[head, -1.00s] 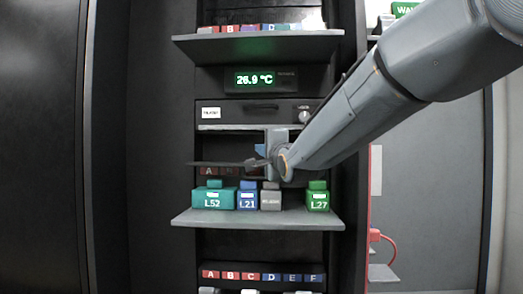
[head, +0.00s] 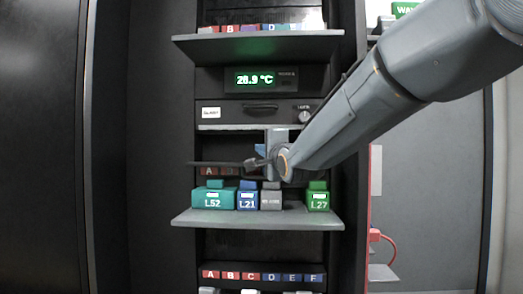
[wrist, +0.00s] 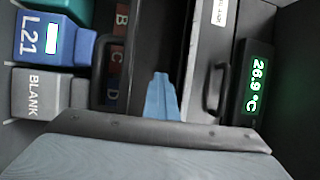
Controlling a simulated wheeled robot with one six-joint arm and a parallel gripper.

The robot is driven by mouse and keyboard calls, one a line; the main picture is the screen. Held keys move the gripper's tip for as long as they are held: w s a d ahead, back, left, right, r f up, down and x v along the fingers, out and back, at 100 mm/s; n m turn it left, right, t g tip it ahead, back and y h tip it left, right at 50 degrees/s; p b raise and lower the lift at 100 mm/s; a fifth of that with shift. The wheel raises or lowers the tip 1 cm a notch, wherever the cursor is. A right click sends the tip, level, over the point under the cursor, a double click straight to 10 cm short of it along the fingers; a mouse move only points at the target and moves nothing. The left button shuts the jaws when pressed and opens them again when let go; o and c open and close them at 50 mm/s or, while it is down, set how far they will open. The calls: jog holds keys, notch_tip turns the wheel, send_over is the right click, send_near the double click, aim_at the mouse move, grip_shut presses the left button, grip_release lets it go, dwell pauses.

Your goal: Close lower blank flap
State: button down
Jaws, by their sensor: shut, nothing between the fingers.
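The lower blank flap (head: 222,163) shows in the head view as a thin dark panel, nearly edge-on, standing out below the blank-labelled front. The dark opening behind it is visible, so the flap appears open. My gripper (head: 261,149) is in front of the opening, just above the flap's right part. In the wrist view its blue fingertips (wrist: 162,98) are together and empty, beside the dark panel area. Whether they touch the flap cannot be told. The flap's right part is hidden by my gripper and arm.
Below stands a shelf (head: 255,221) with a teal L52 block (head: 213,199), blue L21 block (head: 247,201), grey BLANK block (head: 271,201) and green L27 block (head: 318,202). Above are a handled front (head: 235,115) and a temperature display (head: 255,79). Another shelf (head: 225,46) is higher.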

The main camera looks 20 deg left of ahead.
jog(key=c, duration=2.5)
grip_release()
jog(key=o, duration=0.7)
jog(key=shift+d, duration=0.1)
jog(key=shift+b+v, duration=0.65)
jog(key=shift+v, duration=3.2)
